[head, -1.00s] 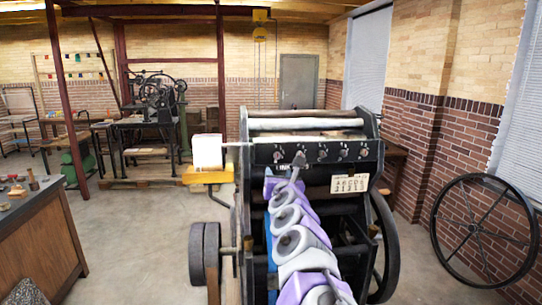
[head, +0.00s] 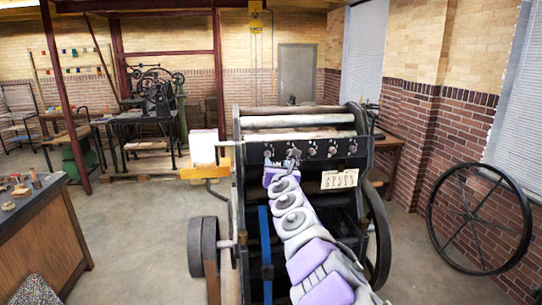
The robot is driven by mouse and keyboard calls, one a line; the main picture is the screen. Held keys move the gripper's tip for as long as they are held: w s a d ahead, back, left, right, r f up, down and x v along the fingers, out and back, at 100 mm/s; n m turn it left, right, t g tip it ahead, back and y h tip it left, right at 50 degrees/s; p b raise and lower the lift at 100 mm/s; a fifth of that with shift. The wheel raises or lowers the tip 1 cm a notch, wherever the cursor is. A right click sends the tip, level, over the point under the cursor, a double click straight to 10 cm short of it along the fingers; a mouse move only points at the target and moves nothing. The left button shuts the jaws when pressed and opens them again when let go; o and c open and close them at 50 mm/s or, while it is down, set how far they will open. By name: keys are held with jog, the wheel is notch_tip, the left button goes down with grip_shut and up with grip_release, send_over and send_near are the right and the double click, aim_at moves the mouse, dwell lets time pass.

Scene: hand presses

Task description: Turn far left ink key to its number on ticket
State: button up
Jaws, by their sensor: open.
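The press (head: 297,150) stands ahead of me, with a dark ink rail across its front. A row of several small metal ink keys sits on the rail. The far left ink key (head: 268,154) is at the rail's left end, just left of my gripper. My gripper (head: 292,154) is open in front of the rail, near the second key, which it largely hides. I cannot tell whether it touches any key. The pale ticket (head: 339,180) hangs below the rail at the right; its marks are too small to read.
A white block (head: 204,147) stands on a yellow shelf (head: 205,173) left of the press. A wooden bench (head: 38,235) is at the left. A large spoked wheel (head: 478,218) leans at the right wall. Open floor lies between bench and press.

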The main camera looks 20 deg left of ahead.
aim_at(268, 155)
jog(key=p+x, duration=0.1)
jog(key=x, duration=0.1)
jog(key=p+x, duration=0.1)
jog(key=x, duration=0.1)
jog(key=a+x, duration=0.1)
jog(key=x, duration=0.1)
jog(key=shift+s+p, duration=0.3)
jog(key=shift+p, duration=0.1)
jog(key=w+a+p, duration=0.1)
jog(key=a, duration=0.1)
jog(key=w+a+f+p, duration=0.1)
jog(key=w+a+p, duration=0.1)
jog(key=shift+w+d+r, duration=0.1)
jog(key=shift+w+d, duration=0.2)
jog(key=shift+d, duration=0.8)
jog(key=shift+a+f, duration=0.2)
jog(key=shift+a, duration=0.7)
jog(key=c, duration=0.4)
jog(key=shift+c, duration=0.6)
jog(key=shift+w+d+r, duration=0.1)
jog(key=shift+w+d, duration=0.1)
jog(key=shift+d, duration=0.15)
jog(key=c, duration=0.3)
grip_shut()
jog(key=shift+s+r, duration=0.1)
